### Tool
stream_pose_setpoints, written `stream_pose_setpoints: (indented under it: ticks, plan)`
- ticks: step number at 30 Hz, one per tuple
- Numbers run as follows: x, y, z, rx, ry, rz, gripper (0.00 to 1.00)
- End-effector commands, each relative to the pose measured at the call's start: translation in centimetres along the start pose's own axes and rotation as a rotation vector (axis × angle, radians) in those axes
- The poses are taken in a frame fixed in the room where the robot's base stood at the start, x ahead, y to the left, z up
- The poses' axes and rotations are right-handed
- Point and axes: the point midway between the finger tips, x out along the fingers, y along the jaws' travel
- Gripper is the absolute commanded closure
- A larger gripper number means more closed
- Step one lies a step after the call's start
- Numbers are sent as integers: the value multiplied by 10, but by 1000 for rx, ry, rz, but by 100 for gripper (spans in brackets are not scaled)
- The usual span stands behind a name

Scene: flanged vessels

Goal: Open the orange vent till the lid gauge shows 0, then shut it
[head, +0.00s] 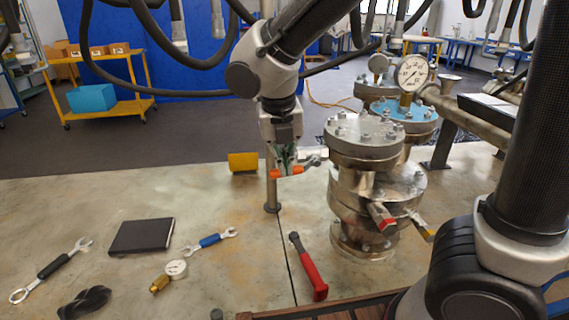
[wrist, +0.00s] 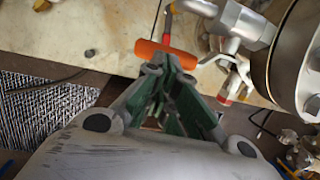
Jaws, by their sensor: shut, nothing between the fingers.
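The orange vent handle (head: 287,172) is a short bar on a metal valve fitting (head: 313,161) left of the front flanged vessel (head: 365,140). In the wrist view the orange bar (wrist: 167,60) lies crosswise just beyond my fingertips. My gripper (head: 284,162) points down at the handle, shut and empty; its green-padded fingers (wrist: 160,88) converge close to the bar. I cannot tell whether they touch it. A white dial gauge (head: 412,73) stands over the blue-lidded vessel (head: 408,112) behind; its reading is too small to tell.
A second gauge (head: 378,63) stands farther back. Red (head: 381,216) and yellow (head: 425,232) handles stick out low on the front vessel. A red-handled tool (head: 309,268), wrenches, a loose gauge (head: 176,268) and a dark tablet (head: 142,237) lie on the bench. A yellow block (head: 243,162) stands behind.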

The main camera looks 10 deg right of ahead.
Motion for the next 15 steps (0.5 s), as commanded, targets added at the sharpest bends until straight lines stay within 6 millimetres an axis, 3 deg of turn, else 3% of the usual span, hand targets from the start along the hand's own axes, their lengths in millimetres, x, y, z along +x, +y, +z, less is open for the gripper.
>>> stream_pose_setpoints:
  ticks: [15]
  plan:
    - [8, 0, 0, 0, 0, -1, 100]
